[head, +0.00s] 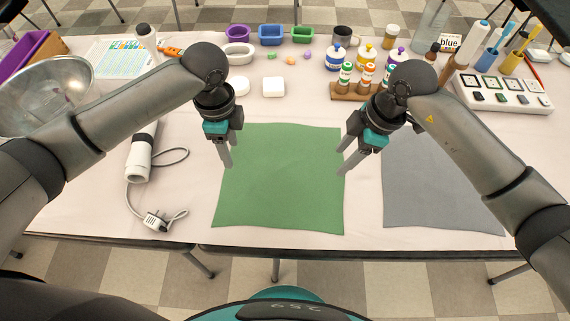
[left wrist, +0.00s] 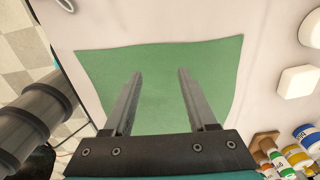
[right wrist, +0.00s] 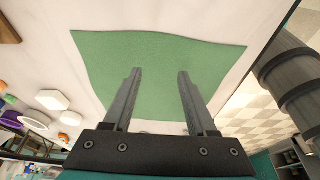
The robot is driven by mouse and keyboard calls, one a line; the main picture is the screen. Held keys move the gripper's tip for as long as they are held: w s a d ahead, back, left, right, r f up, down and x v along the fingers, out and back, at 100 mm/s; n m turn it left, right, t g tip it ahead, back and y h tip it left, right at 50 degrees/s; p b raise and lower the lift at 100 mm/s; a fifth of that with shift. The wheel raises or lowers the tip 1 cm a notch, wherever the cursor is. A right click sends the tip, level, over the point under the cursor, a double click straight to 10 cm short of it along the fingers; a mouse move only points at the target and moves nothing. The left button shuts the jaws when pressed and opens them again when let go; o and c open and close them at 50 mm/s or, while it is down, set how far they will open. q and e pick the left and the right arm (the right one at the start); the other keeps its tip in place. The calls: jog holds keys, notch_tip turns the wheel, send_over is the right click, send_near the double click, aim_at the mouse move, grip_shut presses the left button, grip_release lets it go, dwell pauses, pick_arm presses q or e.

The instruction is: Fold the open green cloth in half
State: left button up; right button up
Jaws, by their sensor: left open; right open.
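The green cloth (head: 280,190) lies flat and spread out on the table in front of me, its edges slightly wavy. It also fills the middle of the left wrist view (left wrist: 160,85) and of the right wrist view (right wrist: 155,75). My left gripper (head: 228,167) is open and empty above the cloth's left edge, near its upper left part. My right gripper (head: 342,170) is open and empty at the cloth's right edge. Both appear to hover over the cloth without holding it. No corner of the cloth is lifted.
A grey cloth (head: 435,190) lies to the right. A white corded device (head: 141,158) and its plug lie at the left. Soap blocks (head: 273,87), a wooden bottle rack (head: 350,92), coloured molds (head: 271,35) and a metal bowl (head: 45,95) stand further back. The table's front edge is close.

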aim_at(236, 168)
pick_arm(q)
jog(key=shift+f, duration=2.8)
pick_arm(e)
jog(key=shift+f, duration=2.8)
pick_arm(q)
jog(key=shift+f, duration=0.15)
pick_arm(e)
jog(key=shift+f, duration=0.2)
pick_arm(q)
jog(key=shift+c, duration=0.3)
pick_arm(e)
jog(key=shift+c, duration=0.3)
pick_arm(q)
grip_shut()
pick_arm(e)
grip_shut()
jog(key=shift+s, duration=0.1)
